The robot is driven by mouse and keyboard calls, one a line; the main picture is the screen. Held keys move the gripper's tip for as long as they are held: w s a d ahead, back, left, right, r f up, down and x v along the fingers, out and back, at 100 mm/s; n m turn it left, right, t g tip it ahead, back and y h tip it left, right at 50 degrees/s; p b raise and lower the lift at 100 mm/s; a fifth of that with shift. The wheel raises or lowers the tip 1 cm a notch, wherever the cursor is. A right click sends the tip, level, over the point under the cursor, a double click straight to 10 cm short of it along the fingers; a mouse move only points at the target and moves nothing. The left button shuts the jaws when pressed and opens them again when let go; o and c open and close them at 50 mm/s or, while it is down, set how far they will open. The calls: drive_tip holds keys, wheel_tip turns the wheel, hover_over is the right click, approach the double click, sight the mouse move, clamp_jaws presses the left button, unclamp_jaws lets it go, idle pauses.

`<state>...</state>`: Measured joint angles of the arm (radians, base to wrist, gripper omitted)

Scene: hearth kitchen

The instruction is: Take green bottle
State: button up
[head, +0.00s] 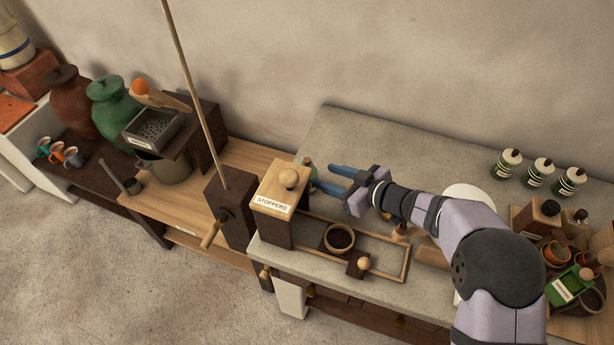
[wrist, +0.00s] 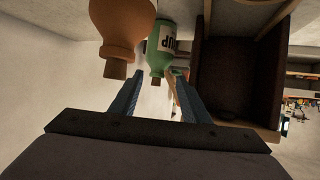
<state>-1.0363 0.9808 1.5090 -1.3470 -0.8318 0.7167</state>
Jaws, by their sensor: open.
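The green bottle (wrist: 161,42) has a pale label and a brown stopper and appears upside down in the wrist view. In the head view, a small part of the green bottle (head: 308,163) shows behind the stoppers box, beside my fingertips; the rest is hidden. My gripper (head: 322,178) is open, its blue fingers pointing left toward the bottle. In the wrist view, the bottle's neck lines up between the fingertips of my gripper (wrist: 160,76). I cannot tell whether the fingers touch it.
An orange-brown bottle (wrist: 122,28) stands close beside the green one. The wooden stoppers box (head: 274,222) stands close in front of the fingers. A bowl of dark contents (head: 339,238) sits nearby. Several labelled green-and-white bottles (head: 538,172) stand at the right. The counter's back (head: 400,140) is clear.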

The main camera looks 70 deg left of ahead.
drive_tip(key=shift+a+r+p+x, duration=0.15)
drive_tip(key=shift+p+x, duration=0.6)
drive_tip(key=shift+x, duration=1)
drive_tip(key=shift+a+r+p+x, duration=0.15)
drive_tip(key=shift+p+x, duration=0.6)
drive_tip(key=shift+x, duration=1)
drive_tip(key=shift+w+d, duration=0.15)
